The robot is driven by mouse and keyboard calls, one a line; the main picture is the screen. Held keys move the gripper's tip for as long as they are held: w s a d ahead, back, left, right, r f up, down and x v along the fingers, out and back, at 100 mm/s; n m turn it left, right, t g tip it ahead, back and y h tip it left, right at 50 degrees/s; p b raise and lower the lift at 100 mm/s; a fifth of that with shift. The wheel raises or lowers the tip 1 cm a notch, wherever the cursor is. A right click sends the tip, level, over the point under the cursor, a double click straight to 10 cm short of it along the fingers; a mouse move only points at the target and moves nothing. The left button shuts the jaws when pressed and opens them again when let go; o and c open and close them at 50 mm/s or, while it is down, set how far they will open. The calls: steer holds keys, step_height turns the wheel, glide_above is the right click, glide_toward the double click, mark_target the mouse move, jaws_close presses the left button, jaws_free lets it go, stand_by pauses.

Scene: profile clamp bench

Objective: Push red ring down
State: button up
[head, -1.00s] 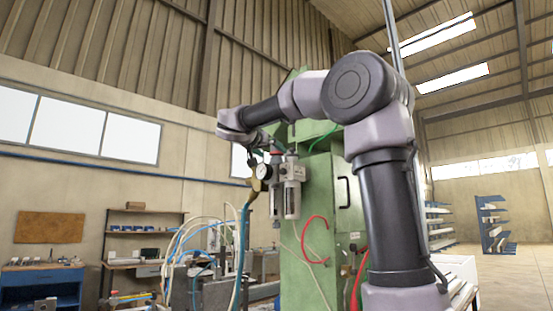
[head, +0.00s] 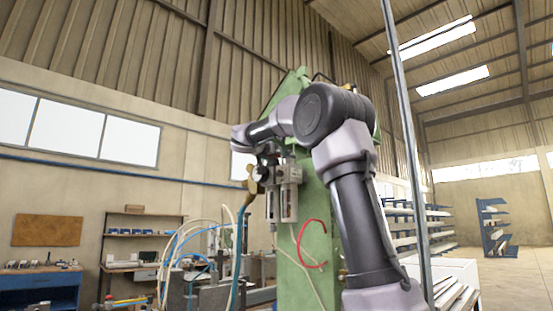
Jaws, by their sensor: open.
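The air filter and regulator unit (head: 289,195), grey with clear bowls, is mounted on the front of the green machine (head: 316,240). My arm reaches across from the right, and its wrist is just above and left of this unit. My gripper (head: 266,152) is small and dark at the top of the unit, close to it; its jaws are open, though the fingers are hard to make out. I cannot tell whether it touches anything. The red ring is not clearly visible; the top of the unit is crowded by my wrist and gripper.
A brass-coloured fitting (head: 252,179) and a blue hose (head: 239,245) are left of the unit. A red hose (head: 303,245) loops on the green machine below right. Pale and blue hoses fill the lower left. A thin metal post (head: 408,150) stands right of my arm.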

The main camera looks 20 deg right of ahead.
steer(key=shift+w+d, duration=0.25)
jaws_close()
steer(key=shift+f, duration=0.5)
jaws_free()
